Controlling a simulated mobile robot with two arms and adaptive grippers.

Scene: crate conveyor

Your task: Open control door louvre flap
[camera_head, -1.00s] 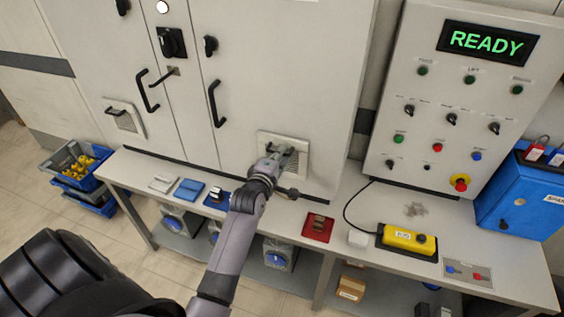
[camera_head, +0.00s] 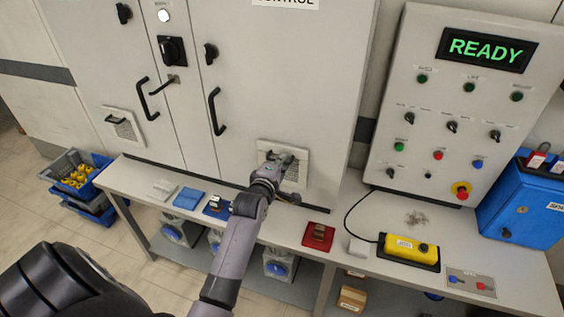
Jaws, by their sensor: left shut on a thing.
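The control door (camera_head: 290,75) is the grey cabinet door under the partly visible "CONTROL" label. Low on it sits a pale louvre flap (camera_head: 299,172) in a square frame. My left gripper (camera_head: 279,158) is at the flap and shut, apparently on its small dark handle. The gripper and wrist cover the handle and much of the louvre, so I cannot tell whether the flap is tilted out. My right gripper is not in view.
A second louvre (camera_head: 129,133) with a handle is on the left door. The bench (camera_head: 340,275) below holds a red tray (camera_head: 308,243), blue items and a yellow pendant (camera_head: 408,248). A control panel (camera_head: 425,115) reading READY stands right.

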